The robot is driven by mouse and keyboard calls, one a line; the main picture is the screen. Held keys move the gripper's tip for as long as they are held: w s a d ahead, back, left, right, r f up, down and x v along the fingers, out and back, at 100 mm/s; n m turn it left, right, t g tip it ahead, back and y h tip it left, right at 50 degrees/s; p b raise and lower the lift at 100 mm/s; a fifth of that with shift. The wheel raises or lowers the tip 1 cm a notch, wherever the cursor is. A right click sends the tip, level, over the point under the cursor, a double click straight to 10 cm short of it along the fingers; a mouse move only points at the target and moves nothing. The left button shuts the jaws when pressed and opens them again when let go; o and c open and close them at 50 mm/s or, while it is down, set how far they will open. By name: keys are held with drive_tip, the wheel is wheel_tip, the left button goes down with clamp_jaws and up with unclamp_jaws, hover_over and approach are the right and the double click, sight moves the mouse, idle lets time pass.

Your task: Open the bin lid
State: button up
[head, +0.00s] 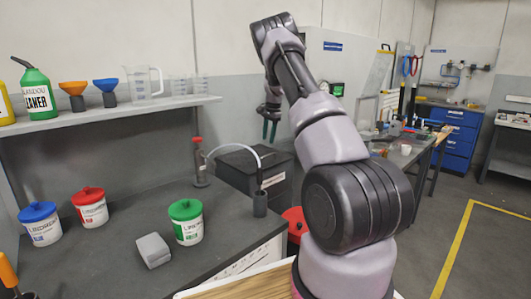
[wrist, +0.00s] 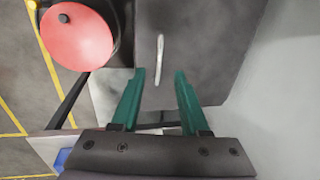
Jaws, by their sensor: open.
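A dark box-like bin (head: 235,178) with a pale label stands at the far right end of the bench in the head view. Its flat top looks closed. A round red lid (head: 293,214) sits lower, beside the bench and partly hidden by my arm. The red lid also shows whole at the upper left of the wrist view (wrist: 76,37). My gripper (head: 269,130) hangs over the dark bin's right part in the head view, fingers down. A thin pale strip shows beyond the fingertips.
Buckets with blue (head: 39,224), red (head: 90,207) and green (head: 187,222) lids and a grey block (head: 153,250) stand on the bench. A shelf (head: 110,112) runs above. Floor is open at right.

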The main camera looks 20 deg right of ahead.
sight(266, 156)
drive_tip(key=f, duration=0.2)
drive_tip(key=w+f, duration=0.1)
drive_tip(key=f, duration=0.5)
drive_tip(key=shift+w+a, duration=0.2)
drive_tip(key=shift+a, duration=0.1)
clamp_jaws()
idle(1.0)
